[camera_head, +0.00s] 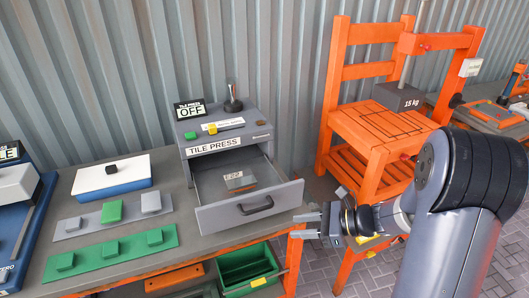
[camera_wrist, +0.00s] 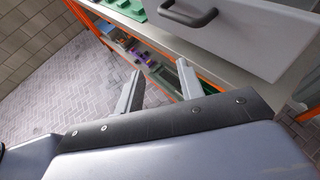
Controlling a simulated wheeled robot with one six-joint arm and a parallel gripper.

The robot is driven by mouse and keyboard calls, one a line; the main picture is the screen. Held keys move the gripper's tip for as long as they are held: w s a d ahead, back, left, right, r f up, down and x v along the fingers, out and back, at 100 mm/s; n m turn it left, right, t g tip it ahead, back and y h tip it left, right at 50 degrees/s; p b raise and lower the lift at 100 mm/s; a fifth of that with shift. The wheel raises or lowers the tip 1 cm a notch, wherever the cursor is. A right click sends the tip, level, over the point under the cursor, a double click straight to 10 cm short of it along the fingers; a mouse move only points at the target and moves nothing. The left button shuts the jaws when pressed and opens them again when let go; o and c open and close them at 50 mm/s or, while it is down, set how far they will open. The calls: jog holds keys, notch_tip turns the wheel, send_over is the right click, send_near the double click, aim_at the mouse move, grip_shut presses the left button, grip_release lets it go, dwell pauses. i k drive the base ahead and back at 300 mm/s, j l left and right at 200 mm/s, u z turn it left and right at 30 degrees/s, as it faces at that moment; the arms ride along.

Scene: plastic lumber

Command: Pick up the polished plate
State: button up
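No item is labelled as the polished plate, and I cannot tell which one it is. A small grey-brown block with faint lettering (camera_head: 240,181) lies inside the open drawer (camera_head: 243,214) of the tile press (camera_head: 228,138). A grey plate with blocks on it (camera_head: 82,225) and a green plate with blocks on it (camera_head: 110,250) lie on the bench, left of the press. My gripper (camera_head: 297,225) is open and empty by the drawer's right front corner. In the wrist view its two fingers (camera_wrist: 160,75) stand apart, with the drawer front and handle (camera_wrist: 188,14) beyond them.
A white and blue box (camera_head: 112,180) sits behind the plates. A green bin (camera_head: 247,265) is under the bench. The brick floor (camera_wrist: 50,90) left of the fingers is clear.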

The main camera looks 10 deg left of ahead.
aim_at(245, 179)
jog(key=i+l+u, duration=0.4)
jog(key=i+l, duration=0.15)
jog(key=i+l+u, duration=0.4)
jog(key=i+l, duration=0.25)
jog(key=l+u, duration=0.1)
jog(key=u, duration=0.3)
